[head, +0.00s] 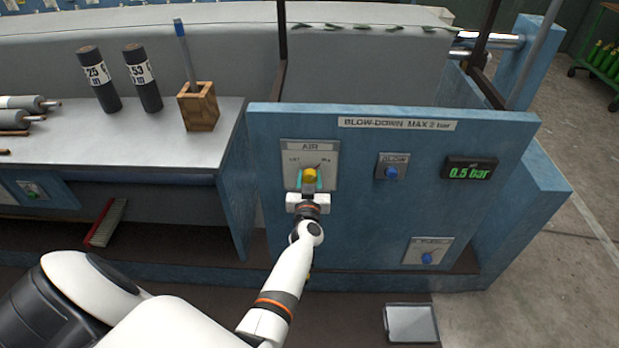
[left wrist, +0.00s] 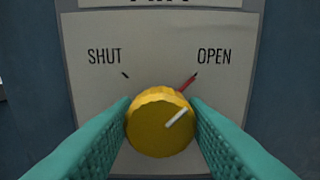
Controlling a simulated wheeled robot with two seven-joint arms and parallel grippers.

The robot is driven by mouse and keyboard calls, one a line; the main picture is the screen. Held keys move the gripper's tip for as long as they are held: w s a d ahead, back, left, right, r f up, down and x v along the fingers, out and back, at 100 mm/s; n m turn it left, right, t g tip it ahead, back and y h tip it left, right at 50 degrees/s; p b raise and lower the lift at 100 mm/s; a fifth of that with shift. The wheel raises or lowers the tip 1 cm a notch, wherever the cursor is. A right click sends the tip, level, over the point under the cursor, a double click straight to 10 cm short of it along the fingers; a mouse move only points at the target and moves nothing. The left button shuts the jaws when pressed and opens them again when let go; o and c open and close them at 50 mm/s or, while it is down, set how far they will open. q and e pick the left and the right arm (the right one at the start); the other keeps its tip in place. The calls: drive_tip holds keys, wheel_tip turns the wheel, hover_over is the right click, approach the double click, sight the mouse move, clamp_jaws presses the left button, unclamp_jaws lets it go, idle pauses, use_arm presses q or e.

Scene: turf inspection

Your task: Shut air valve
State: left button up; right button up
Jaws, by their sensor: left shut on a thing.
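The air valve is a yellow ribbed knob (head: 310,175) on a pale plate (head: 330,154) on the blue panel. In the left wrist view the knob (left wrist: 160,122) sits low in the middle. Its white pointer line is turned up and right, toward the red mark beside OPEN. SHUT is printed at the upper left with a black mark. My left gripper (head: 309,184) is shut on the knob, with a teal finger on each side of it in the left wrist view (left wrist: 161,130). My right gripper is not in view.
On the blue panel (head: 480,130) are a blue knob (head: 391,173), a display (head: 470,170) reading 0.5 bar and a lower blue knob (head: 427,258). Black cylinders (head: 143,78) and a wooden holder (head: 199,107) stand on the bench at left. A tray (head: 411,323) lies on the floor.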

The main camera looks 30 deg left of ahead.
use_arm(q)
drive_tip(key=shift+n, duration=1.6)
drive_tip(key=n, duration=0.5)
drive_tip(key=n+b, duration=0.1)
drive_tip(key=n, duration=0.4)
drive_tip(key=shift+n, duration=0.4)
drive_tip(key=n+b, duration=0.1)
drive_tip(key=n, duration=0.2)
drive_tip(key=shift+r, duration=0.1)
drive_tip(key=shift+n, duration=0.4)
drive_tip(key=shift+w+r, duration=0.1)
